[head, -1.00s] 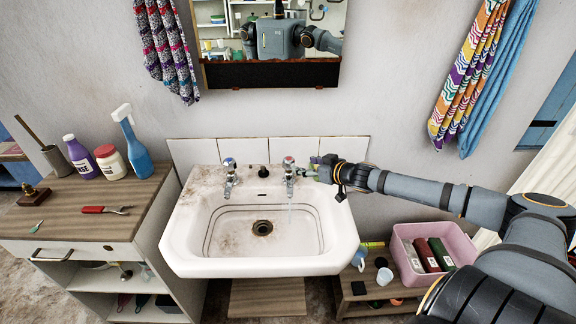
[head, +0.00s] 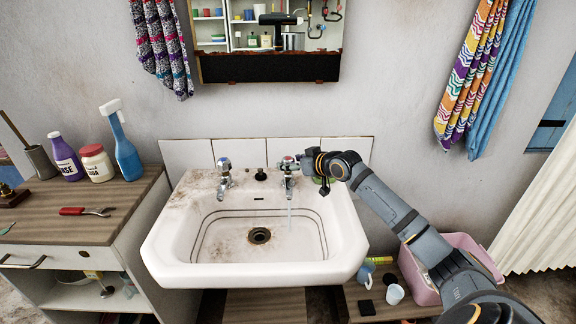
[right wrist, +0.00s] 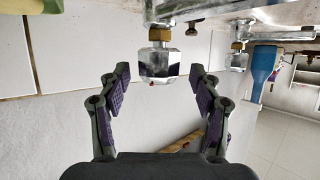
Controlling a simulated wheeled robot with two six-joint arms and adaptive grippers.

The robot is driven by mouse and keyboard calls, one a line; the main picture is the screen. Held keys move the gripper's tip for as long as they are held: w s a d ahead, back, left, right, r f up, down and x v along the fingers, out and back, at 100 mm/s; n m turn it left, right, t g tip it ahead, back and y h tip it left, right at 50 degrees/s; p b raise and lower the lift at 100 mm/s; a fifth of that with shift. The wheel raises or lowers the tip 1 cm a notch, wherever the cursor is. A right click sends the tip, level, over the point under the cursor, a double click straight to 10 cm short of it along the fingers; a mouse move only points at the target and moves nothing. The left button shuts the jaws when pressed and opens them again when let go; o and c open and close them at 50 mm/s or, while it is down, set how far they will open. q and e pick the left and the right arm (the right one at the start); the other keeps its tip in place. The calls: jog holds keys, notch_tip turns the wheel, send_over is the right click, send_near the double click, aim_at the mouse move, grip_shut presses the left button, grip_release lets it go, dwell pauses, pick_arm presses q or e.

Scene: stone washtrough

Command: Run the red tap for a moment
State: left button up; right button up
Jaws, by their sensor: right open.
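The red tap (head: 288,178) is the right-hand tap on the white washbasin (head: 185,240). A thin stream of water (head: 290,212) falls from it into the basin. My right gripper (head: 299,161) is at its head from the right. In the right wrist view the faceted metal tap head (right wrist: 160,66), with a small red mark, sits between the two open fingers of my right gripper (right wrist: 159,76), with a gap on each side. The other tap (head: 224,178) stands on the left of the basin. My left gripper is not in view.
A wooden-topped cabinet (head: 130,202) at the left holds a blue spray bottle (head: 123,145), other bottles and a red-handled tool. A low shelf with a pink crate (head: 478,250) stands at the lower right. A mirror and towels hang on the wall.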

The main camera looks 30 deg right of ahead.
jog(key=shift+x, duration=1.3)
